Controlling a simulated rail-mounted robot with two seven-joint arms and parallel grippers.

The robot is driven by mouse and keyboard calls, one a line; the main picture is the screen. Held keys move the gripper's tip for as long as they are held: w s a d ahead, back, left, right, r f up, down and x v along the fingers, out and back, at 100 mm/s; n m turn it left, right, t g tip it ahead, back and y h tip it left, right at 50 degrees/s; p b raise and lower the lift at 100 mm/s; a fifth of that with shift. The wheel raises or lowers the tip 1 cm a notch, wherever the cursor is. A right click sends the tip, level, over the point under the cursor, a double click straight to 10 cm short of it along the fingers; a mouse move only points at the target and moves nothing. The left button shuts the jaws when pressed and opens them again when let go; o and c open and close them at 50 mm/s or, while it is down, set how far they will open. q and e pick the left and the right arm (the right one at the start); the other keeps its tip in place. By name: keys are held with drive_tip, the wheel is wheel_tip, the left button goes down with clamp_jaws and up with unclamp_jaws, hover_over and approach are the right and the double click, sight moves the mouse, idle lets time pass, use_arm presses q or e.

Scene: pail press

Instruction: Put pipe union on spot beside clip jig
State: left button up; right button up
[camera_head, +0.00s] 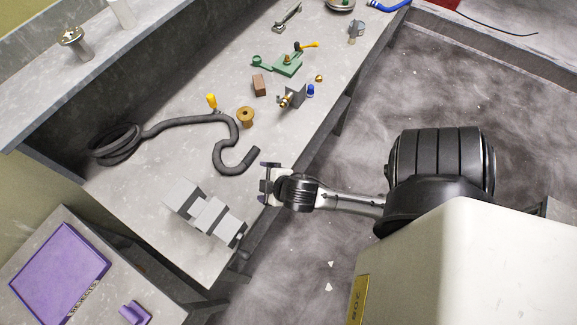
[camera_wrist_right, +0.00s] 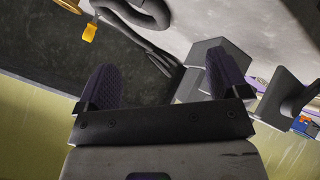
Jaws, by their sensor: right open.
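I cannot tell for sure which thing is the pipe union. A small brass piece (camera_head: 319,78) lies on the grey bench right of a green fixture (camera_head: 288,65) with a black and yellow handle, which may be the clip jig. A grey bracket (camera_head: 297,96) with a brass fitting stands just below these. My right gripper (camera_head: 266,183) is open and empty over the bench's front edge, well apart from them; its two dark fingers also show in the right wrist view (camera_wrist_right: 161,82). My left gripper is not in view. No marked spot can be made out.
Grey stepped blocks (camera_head: 207,211) stand left of my right gripper. A purple tray (camera_head: 58,270) lies at lower left.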

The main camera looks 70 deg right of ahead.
drive_tip(key=s+a+f+m+g+y, duration=0.1)
drive_tip(key=s+a+g+y, duration=0.3)
drive_tip(key=s+a, duration=0.5)
drive_tip(key=shift+s+a+m+g, duration=0.15)
drive_tip(key=shift+s+m+g, duration=0.1)
drive_tip(key=shift+m+g, duration=0.4)
wheel_tip(320, 180, up, 18)
drive_tip(key=p, duration=1.8)
drive_tip(key=shift+f, duration=0.1)
